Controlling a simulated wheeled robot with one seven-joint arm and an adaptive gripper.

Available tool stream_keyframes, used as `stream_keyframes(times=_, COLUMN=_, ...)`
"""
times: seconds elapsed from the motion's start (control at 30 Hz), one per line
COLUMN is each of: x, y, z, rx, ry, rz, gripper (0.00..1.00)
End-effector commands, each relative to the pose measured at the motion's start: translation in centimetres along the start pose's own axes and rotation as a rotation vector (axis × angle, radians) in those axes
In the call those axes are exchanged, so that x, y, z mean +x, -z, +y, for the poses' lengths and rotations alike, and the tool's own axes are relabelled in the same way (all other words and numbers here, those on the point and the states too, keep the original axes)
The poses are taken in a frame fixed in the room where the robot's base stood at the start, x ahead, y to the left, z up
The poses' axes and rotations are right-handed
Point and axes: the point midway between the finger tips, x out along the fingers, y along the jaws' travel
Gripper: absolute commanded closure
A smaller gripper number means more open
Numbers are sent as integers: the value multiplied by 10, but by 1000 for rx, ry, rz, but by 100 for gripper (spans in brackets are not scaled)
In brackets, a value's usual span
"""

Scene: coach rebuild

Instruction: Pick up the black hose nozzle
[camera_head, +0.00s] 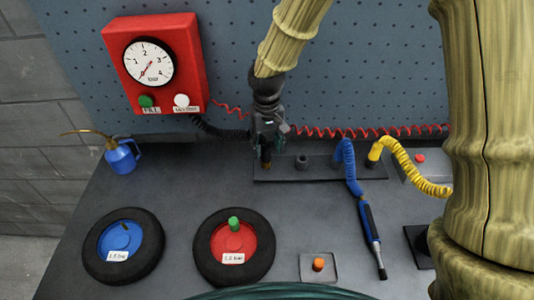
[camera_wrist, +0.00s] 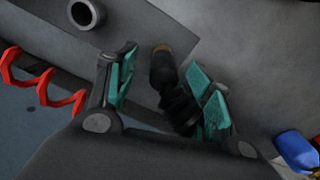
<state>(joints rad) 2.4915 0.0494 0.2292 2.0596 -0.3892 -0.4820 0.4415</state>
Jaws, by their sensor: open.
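The black hose nozzle (camera_wrist: 162,70) has a brass-coloured tip and a black coiled hose behind it. In the wrist view it lies between the two teal-padded fingers of my gripper (camera_wrist: 158,62), closer to the right finger. My gripper is open around it; I cannot tell whether a pad touches it. In the head view my gripper (camera_head: 268,132) is over the left end of the dark rail plate (camera_head: 340,172), and the nozzle tip (camera_head: 266,164) shows below it. The rest of the nozzle is mostly hidden there by the gripper.
An empty round socket (camera_head: 302,161) stands right of the nozzle, also in the wrist view (camera_wrist: 84,13). Blue (camera_head: 347,165) and yellow (camera_head: 408,160) coiled hoses are further right. A red gauge box (camera_head: 186,60), a blue oil can (camera_head: 122,158) and two wheels (camera_head: 160,243) (camera_head: 268,262) are left and in front.

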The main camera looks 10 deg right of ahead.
Motion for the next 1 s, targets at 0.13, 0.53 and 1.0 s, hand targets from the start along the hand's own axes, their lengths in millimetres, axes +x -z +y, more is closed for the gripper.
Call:
stream_keyframes(times=0.13, x=14, y=-3, z=-2, rx=-2, ry=-1, rz=-4, gripper=49)
stream_keyframes(times=0.53, x=45, y=-4, z=-2, rx=0, ry=0, rz=-1, gripper=49)
stream_keyframes(times=1.0, x=46, y=-4, z=-2, rx=0, ry=0, rz=0, gripper=91)
